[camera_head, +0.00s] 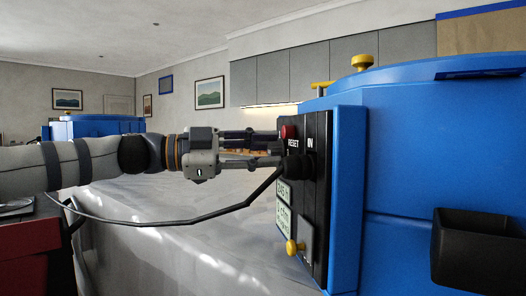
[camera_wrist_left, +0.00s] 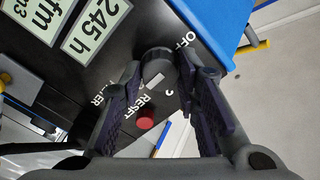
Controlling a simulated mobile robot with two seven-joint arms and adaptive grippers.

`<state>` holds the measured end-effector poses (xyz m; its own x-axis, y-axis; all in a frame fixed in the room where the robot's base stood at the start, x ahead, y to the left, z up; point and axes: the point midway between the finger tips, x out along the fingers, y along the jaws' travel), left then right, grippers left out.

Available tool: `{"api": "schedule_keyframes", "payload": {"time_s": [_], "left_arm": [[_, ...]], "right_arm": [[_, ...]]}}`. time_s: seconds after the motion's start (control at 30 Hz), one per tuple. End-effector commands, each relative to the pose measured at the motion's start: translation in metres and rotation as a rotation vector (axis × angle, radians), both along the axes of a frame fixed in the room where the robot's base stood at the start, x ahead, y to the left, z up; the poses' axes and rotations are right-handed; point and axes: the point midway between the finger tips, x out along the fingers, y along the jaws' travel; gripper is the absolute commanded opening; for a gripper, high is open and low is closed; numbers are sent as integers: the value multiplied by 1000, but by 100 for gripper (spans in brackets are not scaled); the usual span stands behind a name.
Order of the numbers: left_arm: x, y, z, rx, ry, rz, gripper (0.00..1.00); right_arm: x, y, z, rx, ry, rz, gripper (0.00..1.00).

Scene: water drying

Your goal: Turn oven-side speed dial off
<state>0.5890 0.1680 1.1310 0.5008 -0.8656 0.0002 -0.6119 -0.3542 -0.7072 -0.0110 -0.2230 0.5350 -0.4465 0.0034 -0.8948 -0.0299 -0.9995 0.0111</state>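A black round dial (camera_head: 298,168) sits on the black control panel (camera_head: 318,215) of a blue machine, below the red reset button (camera_head: 288,132). In the left wrist view the dial (camera_wrist_left: 157,63) lies between the tips of my left gripper's fingers, with the word OFF printed just beyond it. My left gripper (camera_head: 278,148) reaches in from the left at the panel, its fingers spread apart. In the left wrist view the fingers flank the dial closely; whether they touch it is unclear. My right gripper is out of view.
The red button (camera_wrist_left: 146,123) shows between the fingers in the left wrist view. A yellow knob (camera_head: 293,247) and white display labels (camera_head: 284,193) are lower on the panel. A black box (camera_head: 480,248) juts from the machine's side.

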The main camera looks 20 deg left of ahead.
Motion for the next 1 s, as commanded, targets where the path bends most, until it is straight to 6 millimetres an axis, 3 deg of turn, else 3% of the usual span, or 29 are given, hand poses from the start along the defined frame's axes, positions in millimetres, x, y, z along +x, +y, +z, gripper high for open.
{"api": "schedule_keyframes", "payload": {"time_s": [0.47, 1.0], "left_arm": [[0, 0, 0, -35, 60, 0, 2], [0, 0, 2, -267, 461, 0, 2]], "right_arm": [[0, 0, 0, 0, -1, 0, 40], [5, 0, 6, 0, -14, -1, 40]]}}
